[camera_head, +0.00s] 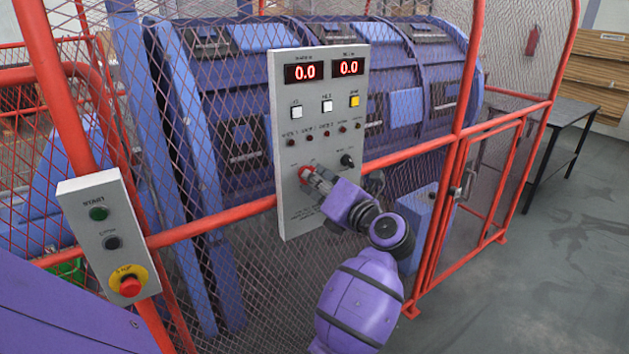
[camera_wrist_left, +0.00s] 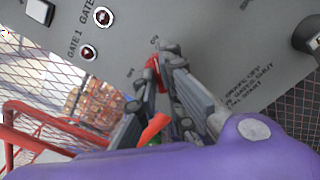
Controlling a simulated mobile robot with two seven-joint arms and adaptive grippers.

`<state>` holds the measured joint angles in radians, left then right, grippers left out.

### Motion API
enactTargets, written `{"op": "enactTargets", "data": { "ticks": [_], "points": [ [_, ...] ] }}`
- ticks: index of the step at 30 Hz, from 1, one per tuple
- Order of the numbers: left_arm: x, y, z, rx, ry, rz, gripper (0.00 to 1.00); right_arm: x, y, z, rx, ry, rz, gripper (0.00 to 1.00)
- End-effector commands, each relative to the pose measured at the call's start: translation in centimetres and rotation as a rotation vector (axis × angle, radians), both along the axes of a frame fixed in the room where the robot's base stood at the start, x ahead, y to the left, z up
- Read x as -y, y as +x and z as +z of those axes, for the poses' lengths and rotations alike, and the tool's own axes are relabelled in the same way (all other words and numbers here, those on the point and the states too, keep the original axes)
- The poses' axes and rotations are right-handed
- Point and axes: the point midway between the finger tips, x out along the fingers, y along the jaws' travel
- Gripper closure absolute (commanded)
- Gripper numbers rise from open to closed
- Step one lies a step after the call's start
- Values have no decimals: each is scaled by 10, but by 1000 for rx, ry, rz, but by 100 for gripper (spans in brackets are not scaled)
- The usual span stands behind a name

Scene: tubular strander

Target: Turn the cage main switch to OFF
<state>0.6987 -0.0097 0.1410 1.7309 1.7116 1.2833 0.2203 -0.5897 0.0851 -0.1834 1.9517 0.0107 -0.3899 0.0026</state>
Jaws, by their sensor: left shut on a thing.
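The grey control panel (camera_head: 318,140) stands upright at the cage's mesh front. The cage main switch, a red handle (camera_head: 305,173), sits low on its left side. In the left wrist view the red handle (camera_wrist_left: 152,74) shows between the fingertips, with small, hard-to-read labels beside it. My left gripper (camera_head: 314,180) is at the panel, shut on this handle; it also shows in the left wrist view (camera_wrist_left: 160,78). The fingers hide part of the handle, so I cannot tell its exact position. My right gripper is not in view.
A black knob (camera_head: 347,160) sits right of the switch. Above are indicator lamps, buttons and two red displays (camera_head: 324,70) reading 0.0. A red rail (camera_head: 410,148) crosses near the panel. A smaller button box (camera_head: 110,235) with a red stop button stands left.

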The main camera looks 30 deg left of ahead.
Motion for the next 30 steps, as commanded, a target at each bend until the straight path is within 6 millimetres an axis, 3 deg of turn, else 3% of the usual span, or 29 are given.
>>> {"op": "enactTargets", "data": {
  "ticks": [18,30],
  "points": [
    [1,1,-6,465,-195,0,100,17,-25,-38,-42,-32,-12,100],
    [0,1,-5,820,-339,0,100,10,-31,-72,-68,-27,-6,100]
  ]
}}
